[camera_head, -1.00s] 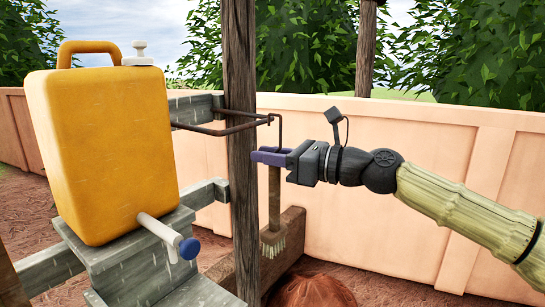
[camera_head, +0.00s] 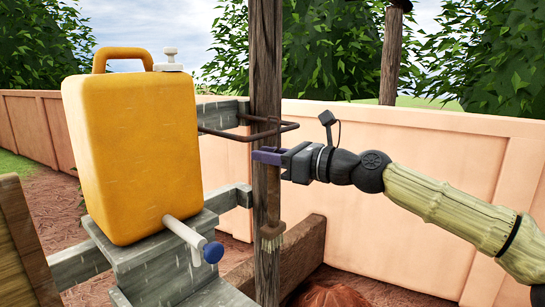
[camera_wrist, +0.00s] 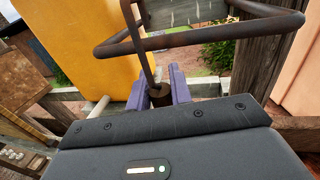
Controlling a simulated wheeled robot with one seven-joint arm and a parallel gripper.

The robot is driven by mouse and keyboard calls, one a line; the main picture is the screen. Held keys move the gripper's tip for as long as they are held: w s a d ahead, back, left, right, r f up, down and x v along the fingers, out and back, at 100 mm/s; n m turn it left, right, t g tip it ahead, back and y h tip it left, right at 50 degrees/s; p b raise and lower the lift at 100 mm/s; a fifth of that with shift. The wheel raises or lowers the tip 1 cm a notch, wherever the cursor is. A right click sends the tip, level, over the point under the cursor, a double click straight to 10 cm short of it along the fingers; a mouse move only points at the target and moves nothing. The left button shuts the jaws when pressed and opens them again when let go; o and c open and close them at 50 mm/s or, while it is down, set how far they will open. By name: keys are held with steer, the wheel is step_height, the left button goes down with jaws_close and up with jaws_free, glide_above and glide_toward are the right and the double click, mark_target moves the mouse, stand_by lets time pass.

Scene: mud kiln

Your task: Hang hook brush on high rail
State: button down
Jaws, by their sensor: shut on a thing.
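The hook brush has a wooden handle (camera_head: 273,195), pale bristles (camera_head: 272,243) and a thin dark hook. It hangs upright in front of the wooden post in the head view. My gripper (camera_head: 268,156) is shut on the upper handle, just below the dark metal rail (camera_head: 240,134). In the wrist view the handle's top (camera_wrist: 160,95) sits between my purple fingers, and the hook's rod (camera_wrist: 146,58) rises past the rail (camera_wrist: 190,36). The hook overlaps the rail in both views; I cannot tell whether it rests on it.
A yellow jerrycan (camera_head: 135,155) with a blue-ended tap (camera_head: 212,252) stands on a grey wooden stand (camera_head: 145,265), left of my gripper. The post (camera_head: 266,60) is close behind the brush. A pink wall (camera_head: 430,140) runs behind. A brown mound (camera_head: 328,294) lies below right.

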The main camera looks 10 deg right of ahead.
steer(key=shift+w+a+f+b, duration=0.15)
steer(key=shift+w+f+b, duration=0.2)
steer(key=shift+f, duration=0.2)
steer(key=shift+w+a+f+b, duration=0.15)
steer(key=shift+w+f+b, duration=0.15)
steer(key=shift+f, duration=0.2)
steer(key=shift+s, duration=0.1)
steer(key=c, duration=1.2)
jaws_free()
steer(key=shift+d, duration=0.1)
